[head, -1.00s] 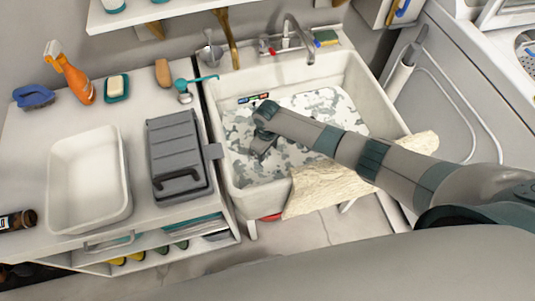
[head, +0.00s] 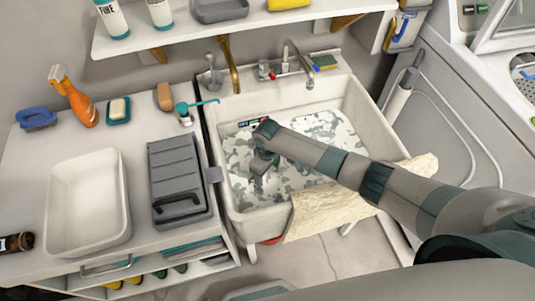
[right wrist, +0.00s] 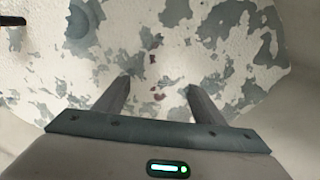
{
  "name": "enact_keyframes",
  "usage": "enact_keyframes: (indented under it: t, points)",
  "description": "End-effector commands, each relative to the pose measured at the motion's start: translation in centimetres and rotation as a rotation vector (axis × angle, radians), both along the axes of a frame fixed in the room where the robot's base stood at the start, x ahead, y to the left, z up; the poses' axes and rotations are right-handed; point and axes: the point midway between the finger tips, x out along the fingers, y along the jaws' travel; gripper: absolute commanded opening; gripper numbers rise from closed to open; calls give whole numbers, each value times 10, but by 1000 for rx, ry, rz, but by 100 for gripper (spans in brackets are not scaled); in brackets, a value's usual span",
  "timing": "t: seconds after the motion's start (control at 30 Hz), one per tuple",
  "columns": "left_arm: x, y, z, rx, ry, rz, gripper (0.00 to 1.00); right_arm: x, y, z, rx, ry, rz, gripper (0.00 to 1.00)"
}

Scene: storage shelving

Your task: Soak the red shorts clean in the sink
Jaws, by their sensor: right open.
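The white sink (head: 364,103) holds a patchy white and grey layer (head: 325,135) that looks like suds on water. It fills most of the right wrist view (right wrist: 240,60). No whole red shorts are visible; only small dark red specks (right wrist: 158,96) show through gaps in the layer near my right fingertips. My right gripper (head: 262,165) points down into the sink, over or at the layer; I cannot tell how deep. In the right wrist view its two fingers (right wrist: 158,88) are apart with nothing seen between them. My left gripper is out of view.
A cream cloth (head: 322,210) hangs over the sink's front rim. The faucet (head: 298,65) stands at the back. Left are a grey case (head: 178,175), a white basin (head: 88,245) and an orange spray bottle (head: 79,102). A shelf (head: 240,38) hangs above.

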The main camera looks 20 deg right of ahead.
Motion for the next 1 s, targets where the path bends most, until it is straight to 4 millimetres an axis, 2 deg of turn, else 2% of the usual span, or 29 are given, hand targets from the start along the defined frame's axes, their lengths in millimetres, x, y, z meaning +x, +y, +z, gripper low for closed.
enact_keyframes:
  t: [0.27,0.6,0.8,1.0]
  points:
    - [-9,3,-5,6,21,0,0,1,0,52,2,-4,1,63]
    - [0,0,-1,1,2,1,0,1,0,119,1,-4,1,63]
    - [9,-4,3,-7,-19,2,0,1,0,143,0,-2,1,63]
    - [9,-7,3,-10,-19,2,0,0,-1,151,-1,-1,0,63]
